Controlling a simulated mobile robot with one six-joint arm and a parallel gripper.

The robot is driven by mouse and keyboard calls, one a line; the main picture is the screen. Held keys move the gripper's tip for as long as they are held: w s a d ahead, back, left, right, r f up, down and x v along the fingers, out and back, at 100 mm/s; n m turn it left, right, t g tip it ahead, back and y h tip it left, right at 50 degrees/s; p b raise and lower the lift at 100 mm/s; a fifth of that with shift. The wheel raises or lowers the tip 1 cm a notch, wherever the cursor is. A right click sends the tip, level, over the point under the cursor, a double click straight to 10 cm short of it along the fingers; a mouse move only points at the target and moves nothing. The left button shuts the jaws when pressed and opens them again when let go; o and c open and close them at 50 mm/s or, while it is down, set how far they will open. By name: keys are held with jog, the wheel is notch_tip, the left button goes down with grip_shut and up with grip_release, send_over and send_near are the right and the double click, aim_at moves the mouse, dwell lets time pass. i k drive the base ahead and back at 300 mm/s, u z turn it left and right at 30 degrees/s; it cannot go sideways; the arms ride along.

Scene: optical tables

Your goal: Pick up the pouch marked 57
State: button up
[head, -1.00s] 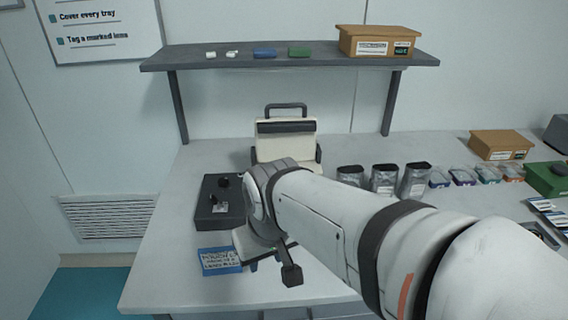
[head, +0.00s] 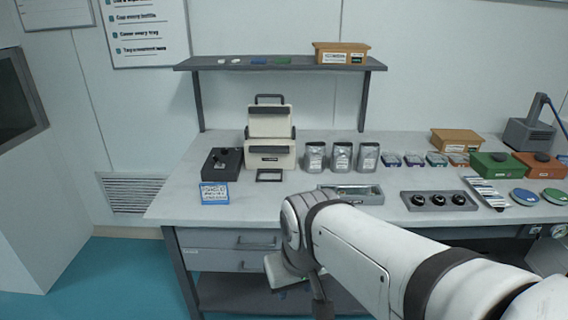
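Three silver pouches stand upright in a row on the table, right of the cream case: a left pouch (head: 315,156), a middle pouch (head: 341,157) and a right pouch (head: 367,157). Each has a pale label, but the markings are too small to read, so I cannot tell which is 57. My gripper (head: 302,291) is low in front of the table's front edge, below and well apart from the pouches. Its fingers are small and partly hidden by my arm, so its opening cannot be judged.
A cream case (head: 270,152) with a black handle stands left of the pouches. Small lidded containers (head: 412,159) stand right of the pouches.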

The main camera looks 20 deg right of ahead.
aim_at(315, 155)
jog(key=u, duration=0.3)
jog(key=k, duration=0.1)
jog(key=z, duration=0.9)
jog(key=i, duration=1.65)
jog(key=z, duration=0.05)
